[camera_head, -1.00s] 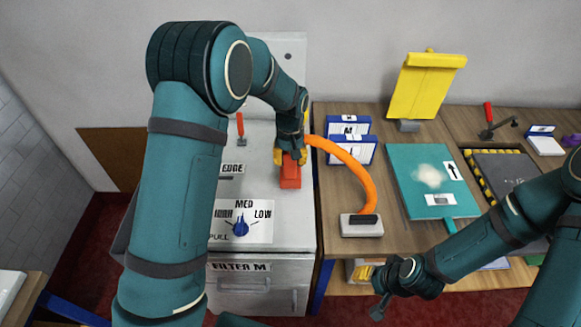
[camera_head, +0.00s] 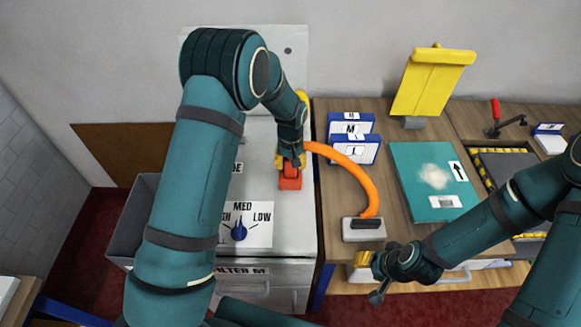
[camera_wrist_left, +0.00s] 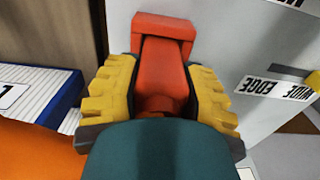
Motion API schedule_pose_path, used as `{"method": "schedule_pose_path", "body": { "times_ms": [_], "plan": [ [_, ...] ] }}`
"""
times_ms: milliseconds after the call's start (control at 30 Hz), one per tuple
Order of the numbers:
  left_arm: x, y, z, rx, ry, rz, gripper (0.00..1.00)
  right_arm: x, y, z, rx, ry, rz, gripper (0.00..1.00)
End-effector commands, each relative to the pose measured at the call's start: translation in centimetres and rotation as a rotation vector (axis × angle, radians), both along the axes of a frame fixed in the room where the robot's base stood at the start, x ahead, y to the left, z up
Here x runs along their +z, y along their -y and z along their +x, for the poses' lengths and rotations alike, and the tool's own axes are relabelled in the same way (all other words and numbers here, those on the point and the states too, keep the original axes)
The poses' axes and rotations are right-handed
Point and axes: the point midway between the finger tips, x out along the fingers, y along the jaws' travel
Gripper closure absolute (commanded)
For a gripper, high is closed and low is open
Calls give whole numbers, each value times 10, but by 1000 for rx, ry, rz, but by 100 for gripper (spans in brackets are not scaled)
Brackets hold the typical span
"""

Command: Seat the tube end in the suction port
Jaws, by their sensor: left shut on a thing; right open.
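My left gripper (camera_head: 290,162) is over the white cabinet top (camera_head: 295,225). In the left wrist view its yellow fingers (camera_wrist_left: 160,95) are shut around a red fitting (camera_wrist_left: 162,60). The orange tube (camera_head: 350,171) arches from beside this gripper to a grey block (camera_head: 363,229) on the wooden bench. Whether the fitting is the tube end, and where the suction port is, I cannot tell; the wrist and arm hide much. My right gripper (camera_head: 364,262) is open, near the bench's front edge.
A blue dial (camera_head: 239,230) marked MED and LOW stands on the cabinet. Blue-and-white boxes (camera_head: 355,148) stand behind the tube. A teal board (camera_head: 430,180) and a yellow clipboard-like stand (camera_head: 432,82) are farther right. Bare bench lies between the tube and the board.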

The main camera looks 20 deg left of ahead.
Motion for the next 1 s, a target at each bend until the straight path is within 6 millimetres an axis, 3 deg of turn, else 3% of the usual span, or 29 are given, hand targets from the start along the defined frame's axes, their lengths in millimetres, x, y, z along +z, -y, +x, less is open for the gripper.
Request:
{"method": "schedule_pose_path", "body": {
  "times_ms": [133, 533, 567, 600, 1000],
  "plan": [
    [-20, 0, 0, 0, -1, 1, 100, 0, 0, 0, 0, 0, 0, 53],
    [-26, 0, 0, 0, 0, 0, 100, -4, 0, 0, 0, 0, 0, 53],
    [-25, 0, 0, 0, 0, 0, 50, -4, 0, 0, 0, 0, 0, 53],
    [-25, 0, 0, 0, 0, 0, 36, -3, 0, 0, 0, 0, -1, 53],
    [-21, 0, 0, 0, 0, 0, 33, 0, 0, 0, 0, 0, 0, 53]
  ]
}}
